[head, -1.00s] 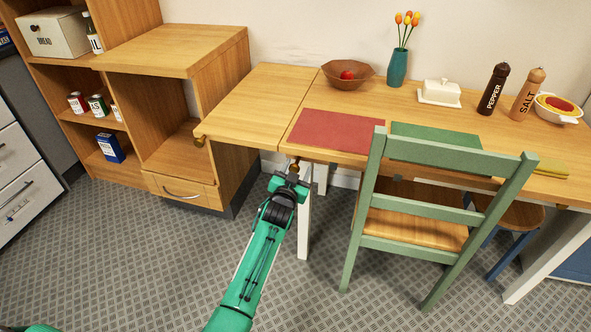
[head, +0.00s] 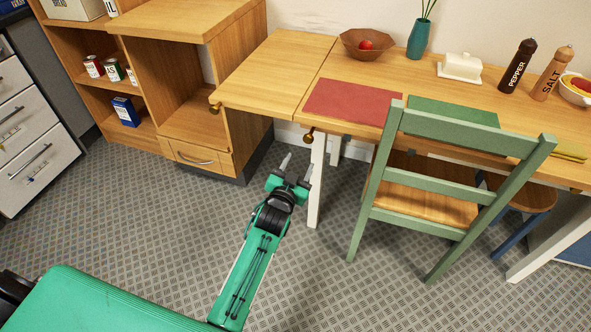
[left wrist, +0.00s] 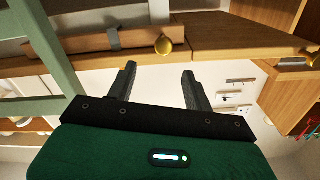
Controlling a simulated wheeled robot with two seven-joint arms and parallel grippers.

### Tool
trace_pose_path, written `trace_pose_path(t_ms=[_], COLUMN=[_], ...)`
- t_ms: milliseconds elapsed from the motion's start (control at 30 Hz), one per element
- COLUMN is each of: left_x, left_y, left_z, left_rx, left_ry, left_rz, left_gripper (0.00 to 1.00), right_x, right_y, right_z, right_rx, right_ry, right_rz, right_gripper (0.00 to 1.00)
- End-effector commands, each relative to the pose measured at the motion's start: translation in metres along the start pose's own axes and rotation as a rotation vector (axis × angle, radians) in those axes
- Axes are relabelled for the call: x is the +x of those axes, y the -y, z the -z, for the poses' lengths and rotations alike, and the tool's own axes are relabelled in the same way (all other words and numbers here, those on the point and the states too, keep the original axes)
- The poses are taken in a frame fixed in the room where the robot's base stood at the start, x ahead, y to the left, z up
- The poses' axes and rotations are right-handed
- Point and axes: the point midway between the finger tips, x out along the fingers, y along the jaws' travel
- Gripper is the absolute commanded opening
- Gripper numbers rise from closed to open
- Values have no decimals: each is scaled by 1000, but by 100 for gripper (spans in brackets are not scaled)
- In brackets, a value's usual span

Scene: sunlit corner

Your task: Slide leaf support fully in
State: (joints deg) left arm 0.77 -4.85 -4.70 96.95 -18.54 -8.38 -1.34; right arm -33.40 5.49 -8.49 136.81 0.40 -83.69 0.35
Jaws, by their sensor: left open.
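The leaf support is a wooden bar (left wrist: 75,43) under the table edge in the left wrist view, with a grey bracket around it. Its brass knob (left wrist: 165,46) also shows in the head view (head: 309,135), under the seam between tabletop and leaf. The leaf (head: 275,75) is up and level, left of the seam. My left gripper (head: 297,167) is open and empty, lower than the knob and apart from it. In the left wrist view its fingers (left wrist: 158,73) point toward the knob with a gap. The right gripper is not in view.
A second brass knob (head: 215,108) sits at the leaf's outer front corner. A white table leg (head: 317,185) stands just right of my gripper. A green chair (head: 450,170) stands farther right. A wooden cabinet (head: 235,100) is beside the leaf. The floor in front is clear.

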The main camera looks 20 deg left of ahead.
Motion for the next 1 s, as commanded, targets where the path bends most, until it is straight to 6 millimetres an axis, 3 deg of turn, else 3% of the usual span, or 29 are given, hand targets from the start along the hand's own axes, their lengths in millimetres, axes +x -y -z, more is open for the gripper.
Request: trace_pose_path(t_ms=[233, 800, 900, 1000], left_x=[-19, -22, -30, -53], left_y=[0, 0, 2, 4], left_z=[0, -1, -10, -29], left_rx=[1, 0, -8, -27], left_ry=[0, 5, 50, 157], left_rz=[0, -1, -4, -14], left_gripper=[52, 52, 52, 52], right_x=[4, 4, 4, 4], right_y=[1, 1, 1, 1], right_z=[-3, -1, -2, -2], right_rx=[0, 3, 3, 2], right_ry=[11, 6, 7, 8], right_rz=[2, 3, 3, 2], right_gripper=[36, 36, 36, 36])
